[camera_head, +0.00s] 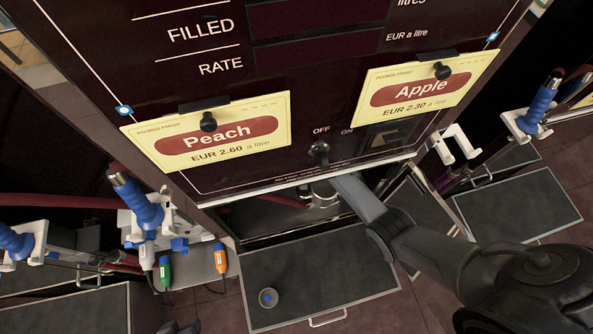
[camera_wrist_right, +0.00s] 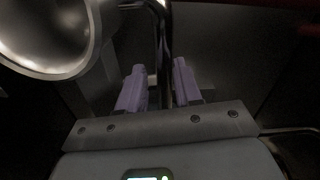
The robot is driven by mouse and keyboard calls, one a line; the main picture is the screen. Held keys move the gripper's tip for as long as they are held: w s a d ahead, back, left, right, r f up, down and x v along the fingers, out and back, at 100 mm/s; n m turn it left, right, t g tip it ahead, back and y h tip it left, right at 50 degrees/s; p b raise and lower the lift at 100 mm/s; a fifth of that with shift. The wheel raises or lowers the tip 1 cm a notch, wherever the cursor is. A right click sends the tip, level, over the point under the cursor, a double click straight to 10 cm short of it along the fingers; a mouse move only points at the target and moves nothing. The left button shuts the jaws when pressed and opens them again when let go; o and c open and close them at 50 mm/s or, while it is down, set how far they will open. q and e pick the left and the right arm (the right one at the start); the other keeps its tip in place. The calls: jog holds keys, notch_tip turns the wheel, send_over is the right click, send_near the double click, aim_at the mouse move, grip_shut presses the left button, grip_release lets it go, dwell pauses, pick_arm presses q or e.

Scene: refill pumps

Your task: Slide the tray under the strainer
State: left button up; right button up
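A dark grey tray (camera_head: 330,265) with a light rim and front handle (camera_head: 328,319) sticks out below the pump panel. A metal cup-like part, perhaps the strainer (camera_head: 323,195), shows in the opening behind it. My right arm reaches into this opening, and the panel hides its gripper in the head view. In the right wrist view my right gripper (camera_wrist_right: 160,85) has its two purple fingers apart, with a dark vertical bar between them; contact is unclear. A round metal rim (camera_wrist_right: 50,35) is close at upper left.
Blue-handled nozzles (camera_head: 145,208) and green and orange connectors (camera_head: 220,259) are at left. Another dark tray (camera_head: 517,205) is at right. The panel (camera_head: 300,150) overhangs the opening.

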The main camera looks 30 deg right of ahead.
notch_tip(320, 180, down, 10)
jog(key=b, duration=0.6)
jog(key=shift+r+b, duration=0.25)
jog(key=shift+b, duration=0.1)
jog(key=shift+f+b, duration=0.35)
jog(key=shift+f, duration=0.35)
jog(key=shift+a, duration=0.1)
grip_shut()
